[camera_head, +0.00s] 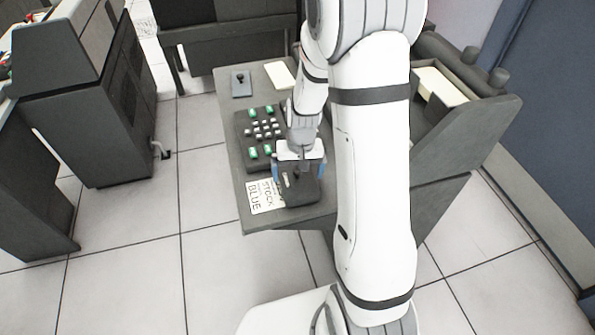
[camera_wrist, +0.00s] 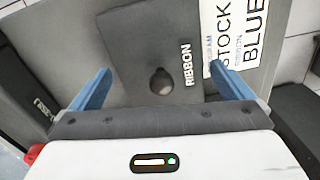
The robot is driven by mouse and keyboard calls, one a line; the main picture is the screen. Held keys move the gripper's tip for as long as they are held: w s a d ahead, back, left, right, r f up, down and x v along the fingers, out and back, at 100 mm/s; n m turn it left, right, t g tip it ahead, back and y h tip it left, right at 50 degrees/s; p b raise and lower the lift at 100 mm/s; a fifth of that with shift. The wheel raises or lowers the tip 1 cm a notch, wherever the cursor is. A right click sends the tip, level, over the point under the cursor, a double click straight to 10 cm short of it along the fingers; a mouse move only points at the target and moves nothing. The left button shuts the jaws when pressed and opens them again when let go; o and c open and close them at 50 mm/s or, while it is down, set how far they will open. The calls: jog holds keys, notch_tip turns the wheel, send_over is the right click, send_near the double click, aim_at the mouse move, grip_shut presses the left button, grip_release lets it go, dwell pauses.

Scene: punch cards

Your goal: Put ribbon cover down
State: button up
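The ribbon cover (camera_wrist: 140,45) is a dark grey panel with a round dark knob (camera_wrist: 162,82) and white "RIBBON" lettering. In the head view the cover (camera_head: 302,193) is at the front of the grey desk, partly hidden by my gripper. I cannot tell whether it is raised or lies flat. My gripper (camera_head: 299,171) is over the cover, pointing down. In the wrist view its blue fingers (camera_wrist: 160,69) are wide apart, one on each side of the knob, with nothing visibly held. I cannot tell how far they are above the cover.
A white card (camera_head: 262,196) reading "STOCK" and "BLUE" lies beside the cover. Behind is a dark keypad (camera_head: 261,131) with green and white keys. A small dark lever plate (camera_head: 241,84) and a cream pad (camera_head: 280,75) are at the desk's back. A card hopper (camera_head: 440,88) stands right.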

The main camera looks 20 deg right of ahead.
notch_tip(320, 180, up, 12)
jog(key=p, duration=0.1)
jog(key=s+r+t, duration=0.1)
jog(key=s+r, duration=0.3)
jog(key=s, duration=0.4)
jog(key=s+a+r+n+t, duration=0.1)
jog(key=s+r, duration=0.4)
jog(key=s, duration=0.3)
jog(key=shift+s+n+h, duration=0.3)
jog(key=shift+s, duration=0.1)
jog(key=shift+r, duration=0.1)
notch_tip(320, 180, up, 3)
jog(key=p, duration=0.3)
jog(key=shift+s+r, duration=0.1)
